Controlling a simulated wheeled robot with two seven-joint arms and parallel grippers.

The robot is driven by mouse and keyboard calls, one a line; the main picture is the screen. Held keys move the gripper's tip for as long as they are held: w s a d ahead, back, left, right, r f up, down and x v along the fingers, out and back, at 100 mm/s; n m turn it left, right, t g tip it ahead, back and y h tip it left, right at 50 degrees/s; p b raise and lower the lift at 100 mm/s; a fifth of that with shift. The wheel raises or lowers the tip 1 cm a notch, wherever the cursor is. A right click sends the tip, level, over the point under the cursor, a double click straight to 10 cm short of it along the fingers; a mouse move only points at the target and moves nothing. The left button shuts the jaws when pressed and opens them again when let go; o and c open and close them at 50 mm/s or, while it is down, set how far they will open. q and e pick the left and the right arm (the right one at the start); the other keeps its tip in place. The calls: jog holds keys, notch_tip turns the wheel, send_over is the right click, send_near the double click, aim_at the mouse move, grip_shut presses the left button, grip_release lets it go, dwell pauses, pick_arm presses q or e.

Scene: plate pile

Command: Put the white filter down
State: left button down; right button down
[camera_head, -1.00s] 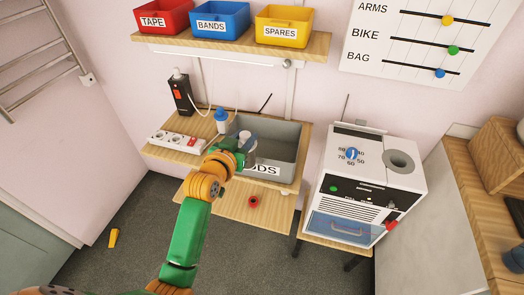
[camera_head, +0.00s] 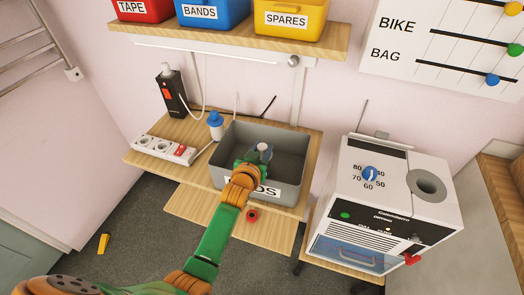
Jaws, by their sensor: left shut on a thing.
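My left arm reaches in from the bottom to the grey bin (camera_head: 290,190), which has a white label ending in "DS" on its front. My left gripper (camera_head: 259,156) is over the bin's opening, partly hidden by its own wrist. It is shut on a small pale thing (camera_head: 264,147), which seems to be the white filter; only a little of it shows. I cannot tell whether it touches the bin's floor. My right gripper is not in view.
A blue-capped bottle (camera_head: 216,125) stands left of the bin, near a white power strip (camera_head: 164,149) and a black charger (camera_head: 171,92). A white machine (camera_head: 385,190) stands to the right. A shelf with coloured bins hangs above.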

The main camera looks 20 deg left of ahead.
pick_arm(q)
jog(key=shift+f, duration=0.1)
jog(key=c, duration=0.5)
grip_release()
jog(key=shift+s, duration=0.2)
jog(key=shift+w, duration=0.1)
jog(key=shift+r, duration=0.2)
jog(key=p+v, duration=0.1)
jog(key=v, duration=1.1)
